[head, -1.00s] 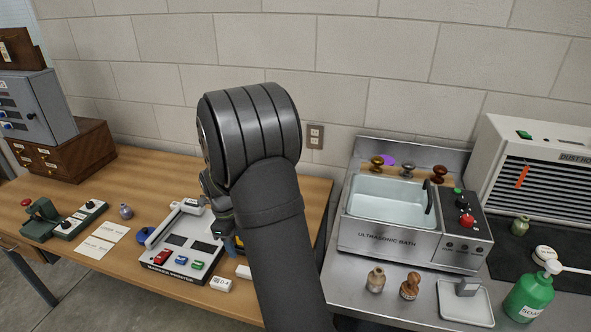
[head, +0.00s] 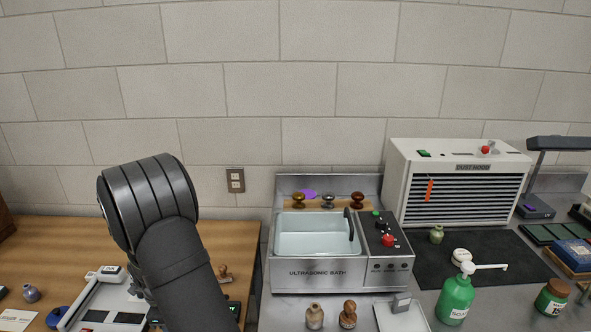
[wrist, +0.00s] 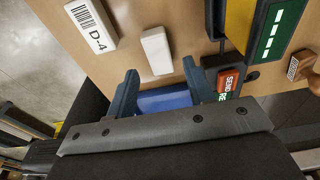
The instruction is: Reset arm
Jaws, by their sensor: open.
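My gripper (wrist: 160,78) shows in the wrist view with its two dark blue-grey fingers apart. It is over the edge of the wooden desk (wrist: 165,20). A blue surface (wrist: 165,101) shows between and behind the fingers; I cannot tell what it is or how far below them it lies. In the head view my dark arm rises in front of the desk (head: 235,240), and its own bulk hides the gripper.
A white block (wrist: 156,50), a D-4 tag (wrist: 91,26) and a red-labelled button box (wrist: 229,82) lie near the gripper. The ultrasonic bath (head: 340,271), dust hood (head: 460,165) and soap bottle (head: 456,300) stand to the right.

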